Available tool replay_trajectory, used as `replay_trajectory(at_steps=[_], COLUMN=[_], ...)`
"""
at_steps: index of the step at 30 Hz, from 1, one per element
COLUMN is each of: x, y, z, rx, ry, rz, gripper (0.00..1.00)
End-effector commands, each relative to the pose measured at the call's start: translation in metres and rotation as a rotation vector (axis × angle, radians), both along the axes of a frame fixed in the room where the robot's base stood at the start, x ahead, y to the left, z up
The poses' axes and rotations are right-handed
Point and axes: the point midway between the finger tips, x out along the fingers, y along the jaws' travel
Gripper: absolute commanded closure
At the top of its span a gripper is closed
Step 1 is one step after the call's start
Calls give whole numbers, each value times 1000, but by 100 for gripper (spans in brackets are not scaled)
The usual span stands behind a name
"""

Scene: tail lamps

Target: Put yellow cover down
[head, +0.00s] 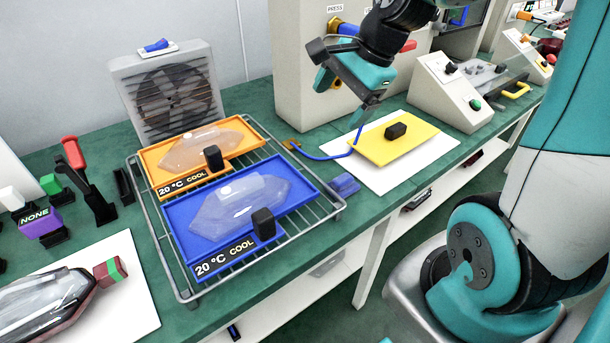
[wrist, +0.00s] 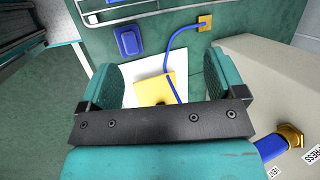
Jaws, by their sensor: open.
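The yellow cover (head: 395,143) is a flat yellow plate with a black knob (head: 396,131) on top. It lies on a white sheet (head: 378,181) on the green bench, right of the cooling rack. In the wrist view the yellow cover (wrist: 154,90) shows between and beyond my fingers, partly hidden by the gripper's dark bar. My gripper (head: 366,105) is above and behind the cover in the head view, apart from it. In the wrist view my gripper (wrist: 163,85) has its two teal fingers spread wide, with nothing held between them.
A blue cable (head: 322,157) runs across the bench to the cover's left edge. A blue block (head: 345,185) lies left of the sheet. A wire rack (head: 335,206) holds orange and blue trays with clear lamp covers. Beige machines stand behind and to the right.

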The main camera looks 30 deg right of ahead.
Motion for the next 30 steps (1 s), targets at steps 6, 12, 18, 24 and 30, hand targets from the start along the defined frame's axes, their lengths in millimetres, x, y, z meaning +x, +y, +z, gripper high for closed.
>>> replay_trajectory(at_steps=[6,12,18,24,30], x=[-81,-144,-161,-160,-160], y=[128,169,177,177,177], z=[19,22,22,22,22], rx=[-192,-258,-269,-270,-270], ry=[-219,-394,-447,-448,-448], rz=[1112,1745,1919,1916,1914], gripper=[11,11,11,11,11])
